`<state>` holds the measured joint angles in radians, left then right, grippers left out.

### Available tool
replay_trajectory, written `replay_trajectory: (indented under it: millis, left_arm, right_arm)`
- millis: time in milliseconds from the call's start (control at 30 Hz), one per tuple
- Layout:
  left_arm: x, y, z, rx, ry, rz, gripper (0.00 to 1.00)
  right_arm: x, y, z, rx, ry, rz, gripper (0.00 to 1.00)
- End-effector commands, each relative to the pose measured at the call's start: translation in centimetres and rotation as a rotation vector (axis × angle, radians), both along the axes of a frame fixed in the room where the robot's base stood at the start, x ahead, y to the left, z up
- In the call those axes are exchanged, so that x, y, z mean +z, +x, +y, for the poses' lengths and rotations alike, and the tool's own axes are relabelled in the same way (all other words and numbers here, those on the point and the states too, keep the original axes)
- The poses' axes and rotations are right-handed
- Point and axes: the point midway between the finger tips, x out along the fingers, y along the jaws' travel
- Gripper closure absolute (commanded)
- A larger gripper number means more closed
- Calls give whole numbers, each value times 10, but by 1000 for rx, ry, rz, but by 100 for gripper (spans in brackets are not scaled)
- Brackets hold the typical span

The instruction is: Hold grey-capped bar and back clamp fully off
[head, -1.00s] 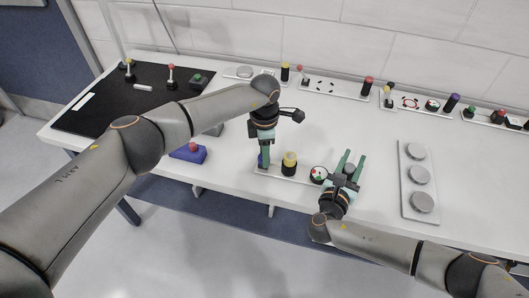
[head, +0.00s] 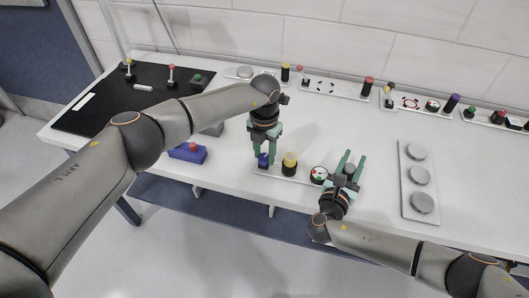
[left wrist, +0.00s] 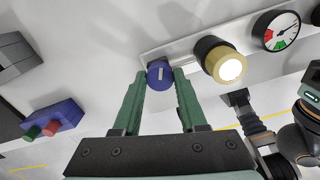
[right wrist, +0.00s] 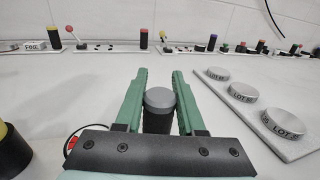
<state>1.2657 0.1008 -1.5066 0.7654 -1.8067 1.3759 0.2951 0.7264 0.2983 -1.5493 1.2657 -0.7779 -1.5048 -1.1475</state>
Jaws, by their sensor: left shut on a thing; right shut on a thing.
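The grey-capped bar (right wrist: 160,105), a dark upright cylinder with a grey top, stands between the fingers of my right gripper (right wrist: 159,80). That gripper is shut on it at the right end of a white plate (head: 304,177). The bar also shows in the head view (head: 350,169), partly hidden by the gripper. My left gripper (head: 263,158) points down at the plate's left end, shut on a blue knob (left wrist: 160,76) with a pale line across its face. I cannot tell how far the clamp is backed off.
Between the grippers stand a yellow-capped black cylinder (head: 290,162) and a round gauge (head: 319,174). A blue box with a red button (head: 188,153) lies left of the plate. A tray of silver discs (head: 418,200) lies to the right. More fixtures line the wall.

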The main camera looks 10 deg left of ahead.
Motion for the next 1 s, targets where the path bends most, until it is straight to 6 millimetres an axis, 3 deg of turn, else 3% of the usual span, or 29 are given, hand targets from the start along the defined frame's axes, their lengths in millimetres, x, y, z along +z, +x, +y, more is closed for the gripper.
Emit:
replay_trajectory:
  millis: [1000]
  left_arm:
    - [1, 1, 2, 965, -1, -3, 100]
  right_arm:
    - [-1, 0, 0, 0, 0, 2, 100]
